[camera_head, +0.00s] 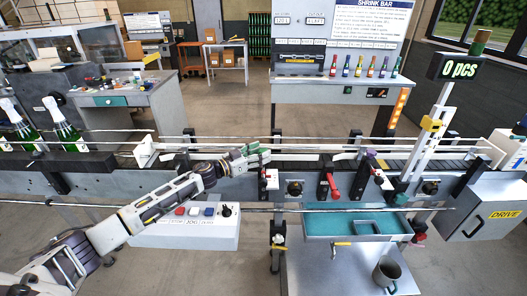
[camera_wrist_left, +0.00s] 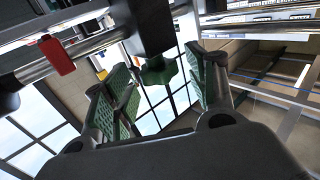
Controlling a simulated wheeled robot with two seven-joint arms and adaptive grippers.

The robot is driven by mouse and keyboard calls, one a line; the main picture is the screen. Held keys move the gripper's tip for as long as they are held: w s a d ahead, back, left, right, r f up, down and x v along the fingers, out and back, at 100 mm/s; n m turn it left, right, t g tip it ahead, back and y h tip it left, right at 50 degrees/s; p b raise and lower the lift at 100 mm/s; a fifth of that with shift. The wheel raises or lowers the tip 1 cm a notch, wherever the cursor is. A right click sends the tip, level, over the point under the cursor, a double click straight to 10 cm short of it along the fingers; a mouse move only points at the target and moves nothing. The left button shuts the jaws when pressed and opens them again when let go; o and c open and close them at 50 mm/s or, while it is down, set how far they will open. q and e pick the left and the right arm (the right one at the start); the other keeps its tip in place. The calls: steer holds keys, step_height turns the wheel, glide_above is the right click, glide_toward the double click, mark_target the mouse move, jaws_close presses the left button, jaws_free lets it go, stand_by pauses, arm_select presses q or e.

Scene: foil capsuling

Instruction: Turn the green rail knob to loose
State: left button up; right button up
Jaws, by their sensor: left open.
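The green rail knob (camera_wrist_left: 159,71) shows in the left wrist view below a dark clamp block, between my left gripper's green-padded fingers. My left gripper (camera_wrist_left: 157,88) is open, with one finger on each side of the knob. I cannot tell whether either pad touches it. In the head view my left gripper (camera_head: 257,153) is at the front rail of the conveyor, and the knob cannot be made out clearly there. My right gripper is not in view.
A red tag (camera_wrist_left: 57,55) hangs from a rail in the wrist view. A red handle (camera_head: 333,186) and a black knob (camera_head: 294,188) sit right of my gripper on the conveyor front. A button box (camera_head: 190,237) lies below my arm. Green bottles (camera_head: 68,130) stand at the left.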

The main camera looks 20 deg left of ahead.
arm_select(q)
steer(key=shift+x, duration=1.05)
steer(key=c, duration=1.1)
steer(key=shift+o, duration=0.2)
steer(key=shift+p, duration=0.3)
